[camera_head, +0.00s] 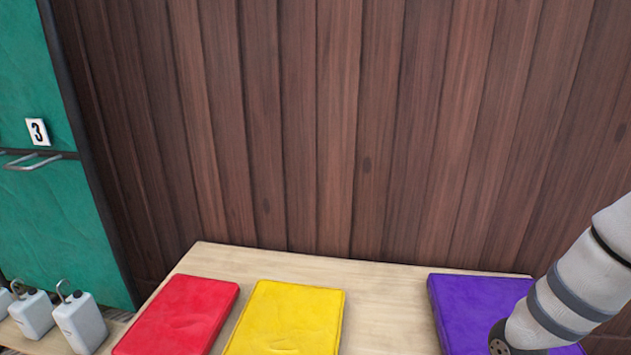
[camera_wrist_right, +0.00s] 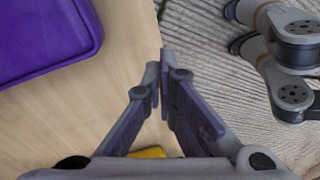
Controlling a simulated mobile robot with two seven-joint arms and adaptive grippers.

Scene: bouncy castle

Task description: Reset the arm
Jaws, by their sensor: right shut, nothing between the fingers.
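My right arm comes into the head view at the lower right, over the purple pad (camera_head: 475,310), and hides part of that pad. My right gripper is outside the head view. In the right wrist view, the right gripper (camera_wrist_right: 165,58) is shut with its fingertips together and nothing between them. It appears over the table's edge, to the right of the purple pad (camera_wrist_right: 40,35), and apart from it. My left gripper is in neither view.
A light wooden table (camera_head: 385,305) stands against a brown plank wall (camera_head: 330,130). A red pad (camera_head: 180,315) and a yellow pad (camera_head: 288,318) lie left of a bare stretch of tabletop. White canisters (camera_head: 80,322) and a green door (camera_head: 60,220) are at far left.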

